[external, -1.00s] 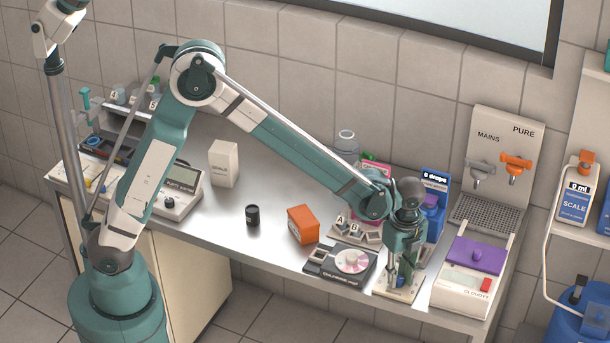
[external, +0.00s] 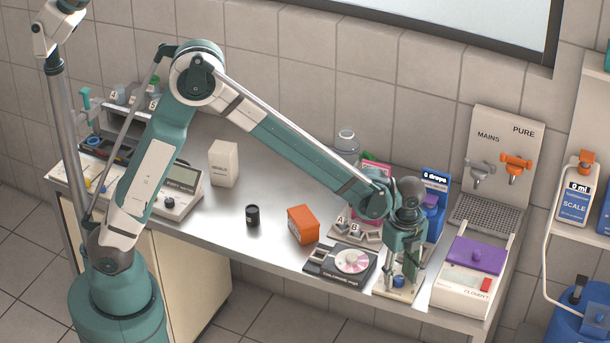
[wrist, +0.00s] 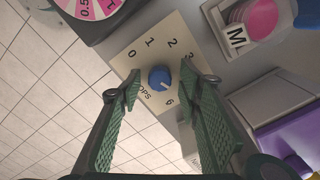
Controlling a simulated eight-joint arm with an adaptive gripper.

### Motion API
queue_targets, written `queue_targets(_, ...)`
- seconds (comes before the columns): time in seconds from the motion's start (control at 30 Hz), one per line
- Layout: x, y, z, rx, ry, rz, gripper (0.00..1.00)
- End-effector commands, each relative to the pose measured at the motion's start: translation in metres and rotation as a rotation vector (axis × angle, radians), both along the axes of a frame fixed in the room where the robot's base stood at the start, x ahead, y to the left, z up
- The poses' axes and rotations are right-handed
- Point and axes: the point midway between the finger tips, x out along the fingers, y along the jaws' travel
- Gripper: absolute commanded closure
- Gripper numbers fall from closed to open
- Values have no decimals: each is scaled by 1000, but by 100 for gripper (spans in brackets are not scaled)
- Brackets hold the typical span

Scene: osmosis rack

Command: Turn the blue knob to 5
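The blue knob (wrist: 159,78) sits on a beige dial plate (wrist: 140,64) marked 0, 1, 2, 3 and 6 in the wrist view. The numbers between 3 and 6 are hidden behind my right finger. A pale pointer mark on the knob faces the lower right, toward that hidden side; I cannot read its exact number. My gripper (wrist: 161,89) is open, with one green finger on each side of the knob and gaps between. In the external view, my gripper (external: 404,272) points down over the plate, and the blue knob (external: 398,282) shows between its fingers.
A dark device with a pink and white disc (external: 352,261) stands left of the plate. A white box with a purple lid (external: 474,256) stands to the right. An orange box (external: 303,224) and a black canister (external: 252,215) stand farther left on the steel bench.

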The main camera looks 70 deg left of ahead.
Motion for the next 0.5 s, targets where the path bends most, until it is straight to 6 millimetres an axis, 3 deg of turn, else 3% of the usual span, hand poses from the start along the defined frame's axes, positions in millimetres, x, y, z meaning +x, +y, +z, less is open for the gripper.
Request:
queue_targets(0.27, 0, 0, 21, 0, 0, 0, 65)
queue_targets(0.5, 0, 0, 56, 0, 0, 0, 65)
